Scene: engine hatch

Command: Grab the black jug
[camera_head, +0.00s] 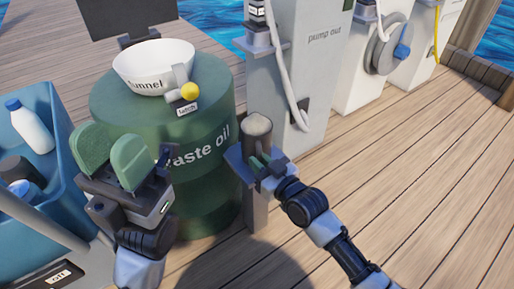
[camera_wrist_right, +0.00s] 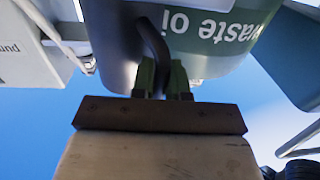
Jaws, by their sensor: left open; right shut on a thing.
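The black jug (camera_head: 257,143) is a dark upright cylinder with a pale round top, right of the green drum. In the right wrist view its dark body (camera_wrist_right: 108,32) and curved handle (camera_wrist_right: 155,42) show. My right gripper (camera_head: 266,164) is at the jug's near side. In its wrist view, its green fingers (camera_wrist_right: 163,80) are shut on the handle. The jug's lower part is hidden behind the gripper in the head view. My left gripper (camera_head: 112,152) is open and empty, in front of the drum, with its green finger pads apart.
A blue bin (camera_head: 62,160) with bottles stands left. A blue-grey plate (camera_head: 236,160) is beside the jug. Pump cabinets (camera_head: 315,75) stand behind; deck at right is clear.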

